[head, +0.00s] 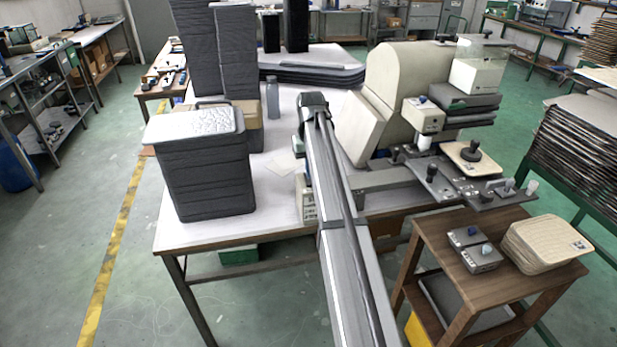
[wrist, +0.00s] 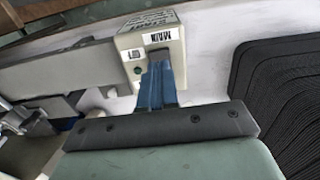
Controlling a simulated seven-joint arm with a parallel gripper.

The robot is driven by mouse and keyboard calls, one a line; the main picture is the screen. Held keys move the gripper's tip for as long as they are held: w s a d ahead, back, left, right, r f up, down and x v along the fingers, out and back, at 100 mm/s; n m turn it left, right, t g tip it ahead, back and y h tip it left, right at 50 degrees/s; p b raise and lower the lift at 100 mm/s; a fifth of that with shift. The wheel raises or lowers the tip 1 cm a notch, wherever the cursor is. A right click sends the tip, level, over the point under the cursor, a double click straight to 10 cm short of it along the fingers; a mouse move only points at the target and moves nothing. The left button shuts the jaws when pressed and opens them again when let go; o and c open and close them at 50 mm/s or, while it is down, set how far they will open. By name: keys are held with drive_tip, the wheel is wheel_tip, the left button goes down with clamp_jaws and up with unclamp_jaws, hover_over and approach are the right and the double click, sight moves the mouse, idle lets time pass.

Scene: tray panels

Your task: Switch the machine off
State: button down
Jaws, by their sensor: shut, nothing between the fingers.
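A cream box (wrist: 183,37) with a "MAIN" label and a small second label shows at the top of the wrist view. In the head view this box (head: 309,208) is partly seen at the table, beside my arm. My gripper (wrist: 158,66) is shut and empty, with its blue fingers together and their tips at the labelled face of the box. Whether they touch it, I cannot tell. The switch itself is not clearly seen; the fingers cover part of that face. In the head view my arm hides the gripper. The large cream machine (head: 411,78) stands right of my arm.
A stack of dark panels (head: 205,172) stands on the table left of my arm. A ribbed dark stack (wrist: 278,90) is right of the fingers. A grey beam (wrist: 66,75) runs left from the box.

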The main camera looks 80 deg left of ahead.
drive_tip(key=shift+r, duration=2.7)
drive_tip(key=shift+d, duration=0.1)
